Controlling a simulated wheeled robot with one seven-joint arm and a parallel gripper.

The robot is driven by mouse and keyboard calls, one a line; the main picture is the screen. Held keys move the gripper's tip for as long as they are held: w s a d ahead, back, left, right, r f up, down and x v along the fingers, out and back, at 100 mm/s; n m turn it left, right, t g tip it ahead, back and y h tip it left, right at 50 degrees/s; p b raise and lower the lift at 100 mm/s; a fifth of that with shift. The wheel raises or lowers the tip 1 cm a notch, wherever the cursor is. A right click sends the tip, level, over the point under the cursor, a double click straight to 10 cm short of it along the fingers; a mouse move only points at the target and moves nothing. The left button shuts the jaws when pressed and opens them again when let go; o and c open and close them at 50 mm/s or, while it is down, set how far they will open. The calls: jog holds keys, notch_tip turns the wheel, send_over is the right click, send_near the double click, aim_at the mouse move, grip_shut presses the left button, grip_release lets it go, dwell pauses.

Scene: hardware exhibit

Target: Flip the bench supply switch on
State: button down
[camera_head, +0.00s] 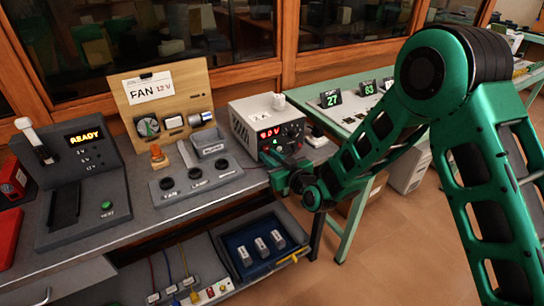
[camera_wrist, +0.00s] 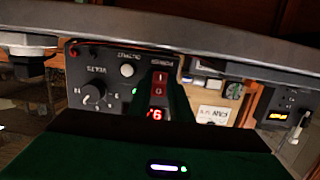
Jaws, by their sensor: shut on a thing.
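The bench supply (camera_head: 262,118) is a pale box with a dark front panel and lit red digits, standing at the right end of the grey bench. The wrist view shows its panel upside down. The red rocker switch (camera_wrist: 159,84), marked I and O, appears there between the dark green fingers of my gripper (camera_wrist: 160,100). A small green light glows beside it. In the head view my gripper (camera_head: 277,165) is right at the supply's front, and the arm hides the switch. My gripper is shut on the switch, as far as the view shows.
A round VOLTS knob (camera_wrist: 94,93) and a white OUTPUT button (camera_wrist: 126,71) are close by on the panel. A FAN board (camera_head: 165,98), a dark panel with several round sockets (camera_head: 198,181) and a READY console (camera_head: 82,190) stand to the left. A green table (camera_head: 378,140) is at right.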

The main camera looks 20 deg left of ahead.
jog(key=shift+f+t+y, duration=0.2)
jog(key=shift+t+y, duration=0.1)
dwell(0.4)
jog(key=c, duration=1.6)
grip_release()
